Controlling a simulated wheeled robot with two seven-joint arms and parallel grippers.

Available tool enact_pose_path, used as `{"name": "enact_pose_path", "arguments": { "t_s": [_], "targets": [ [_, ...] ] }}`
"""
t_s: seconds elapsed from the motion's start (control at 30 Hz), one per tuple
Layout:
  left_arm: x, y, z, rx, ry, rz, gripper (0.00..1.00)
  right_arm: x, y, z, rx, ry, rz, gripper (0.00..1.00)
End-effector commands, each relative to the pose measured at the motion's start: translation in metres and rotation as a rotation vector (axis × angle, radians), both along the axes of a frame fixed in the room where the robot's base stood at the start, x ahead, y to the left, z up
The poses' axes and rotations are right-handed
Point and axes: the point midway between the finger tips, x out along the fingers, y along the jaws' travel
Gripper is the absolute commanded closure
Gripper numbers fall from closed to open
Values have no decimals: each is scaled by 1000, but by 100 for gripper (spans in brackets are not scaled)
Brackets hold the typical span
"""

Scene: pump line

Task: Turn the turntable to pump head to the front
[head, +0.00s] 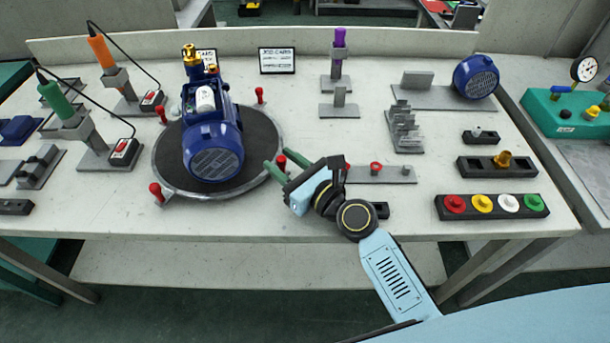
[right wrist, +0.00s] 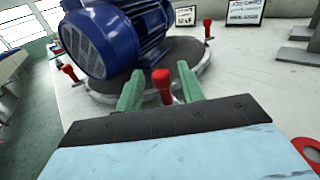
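The round dark turntable (head: 257,146) with a pale rim stands on the left half of the bench. A blue pump (head: 213,138) with brass fittings at its far end sits on it, its grilled motor end towards the front. Red-topped pegs stand around the rim. My right gripper (head: 275,164) is at the rim's right side, its green fingers apart around one red peg (head: 281,161). In the right wrist view this red peg (right wrist: 162,86) stands between the two fingers, with gaps visible on both sides. My left gripper is out of view.
Green and orange tools (head: 62,103) on stands are left of the turntable. A grey strip with red rings (head: 376,169) lies right of my gripper. A row of coloured caps (head: 492,206) is at the front right.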

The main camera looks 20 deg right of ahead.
Motion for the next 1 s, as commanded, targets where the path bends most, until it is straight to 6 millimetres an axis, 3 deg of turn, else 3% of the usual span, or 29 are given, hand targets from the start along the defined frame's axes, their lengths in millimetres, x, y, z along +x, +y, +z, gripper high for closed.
{"name": "enact_pose_path", "arguments": {
  "t_s": [0.33,0.5,0.7,1.0],
  "targets": [
    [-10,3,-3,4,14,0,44,-67,-38,-1,-4,2,1,62],
    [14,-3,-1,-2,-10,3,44,-92,-52,-2,-2,2,2,62],
    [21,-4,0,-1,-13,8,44,-106,-60,0,-1,0,2,62],
    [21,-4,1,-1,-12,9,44,-107,-61,0,0,0,1,63]
  ]
}}
